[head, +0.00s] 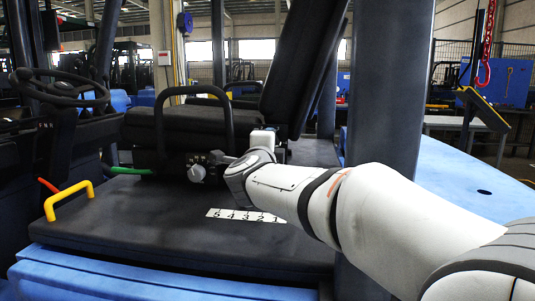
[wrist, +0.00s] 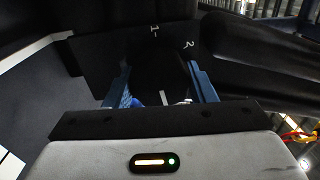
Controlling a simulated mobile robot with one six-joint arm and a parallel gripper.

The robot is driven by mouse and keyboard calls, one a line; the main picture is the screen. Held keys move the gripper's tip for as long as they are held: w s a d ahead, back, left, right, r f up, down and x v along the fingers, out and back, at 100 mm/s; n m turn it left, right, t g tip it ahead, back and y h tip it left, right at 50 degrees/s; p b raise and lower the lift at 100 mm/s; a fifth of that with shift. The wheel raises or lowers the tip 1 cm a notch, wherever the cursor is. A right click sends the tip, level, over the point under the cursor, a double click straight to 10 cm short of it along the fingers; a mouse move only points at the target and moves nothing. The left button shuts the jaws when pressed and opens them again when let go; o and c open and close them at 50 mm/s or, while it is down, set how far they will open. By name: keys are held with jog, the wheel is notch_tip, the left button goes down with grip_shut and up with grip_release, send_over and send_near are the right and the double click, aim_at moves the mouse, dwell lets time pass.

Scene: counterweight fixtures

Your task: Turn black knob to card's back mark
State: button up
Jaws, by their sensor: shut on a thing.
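In the wrist view, my gripper (wrist: 160,88) has its two blue fingers on either side of a round black knob (wrist: 160,72), shut on it. A short white line (wrist: 162,97) shows at the knob's near lower edge. The black panel (wrist: 105,60) behind it carries white marks, a 1 and what looks like a 2; other marks are hidden. In the head view, my gripper (head: 222,159) reaches the panel below the seat, and the black knob cannot be made out. A white card (head: 245,215) with a row of numbers lies flat on the dark deck.
A pale grey knob (head: 197,173) sits just left of my gripper. A black grab bar (head: 160,120) arches above it. A dark post (head: 385,90) stands behind my arm.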

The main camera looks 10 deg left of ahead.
jog(key=shift+f+m+b, duration=0.2)
jog(key=shift+m+b, duration=0.1)
jog(key=shift+m, duration=0.4)
jog(key=o, duration=1)
jog(key=shift+r, duration=0.1)
jog(key=s, duration=0.8)
jog(key=shift+d, duration=0.15)
jog(key=shift+w, duration=0.1)
